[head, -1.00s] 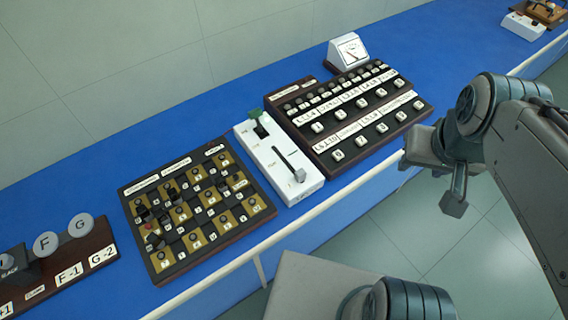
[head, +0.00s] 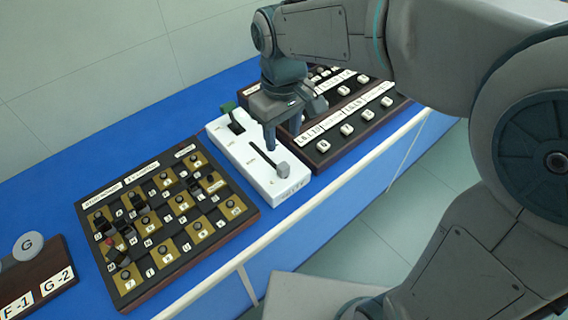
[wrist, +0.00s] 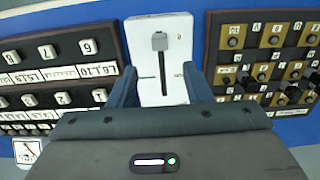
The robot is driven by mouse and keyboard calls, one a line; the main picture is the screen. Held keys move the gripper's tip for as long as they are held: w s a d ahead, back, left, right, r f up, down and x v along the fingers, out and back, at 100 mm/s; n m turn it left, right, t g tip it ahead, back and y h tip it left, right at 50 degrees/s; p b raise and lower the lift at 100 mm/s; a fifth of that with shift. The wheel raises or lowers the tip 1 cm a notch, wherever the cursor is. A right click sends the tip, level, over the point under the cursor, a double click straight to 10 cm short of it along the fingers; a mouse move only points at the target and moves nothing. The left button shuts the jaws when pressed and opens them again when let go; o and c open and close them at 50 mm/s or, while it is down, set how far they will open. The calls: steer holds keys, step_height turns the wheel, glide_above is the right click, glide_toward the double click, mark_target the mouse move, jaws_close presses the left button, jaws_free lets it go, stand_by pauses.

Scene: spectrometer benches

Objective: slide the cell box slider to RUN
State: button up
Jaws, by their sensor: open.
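The white cell box (head: 255,155) lies on the blue bench between two dark panels. The labels on the box are too small to read. My gripper (head: 284,132) is over the box, open and empty, pointing down. In the wrist view the box (wrist: 176,25) and knob (wrist: 159,41) lie between the open fingers (wrist: 161,72), with the knob beyond the fingertips. I see no contact with the knob.
A checkered panel (head: 170,223) with several knobs stands close to the left of the box. A dark button panel (head: 345,130) stands close to the right, partly hidden by my arm. A white rail (head: 330,187) runs along the bench's front edge.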

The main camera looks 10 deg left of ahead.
mark_target(283, 165)
step_height(283, 165, down, 11)
steer(key=shift+f, duration=0.1)
stand_by(0.3)
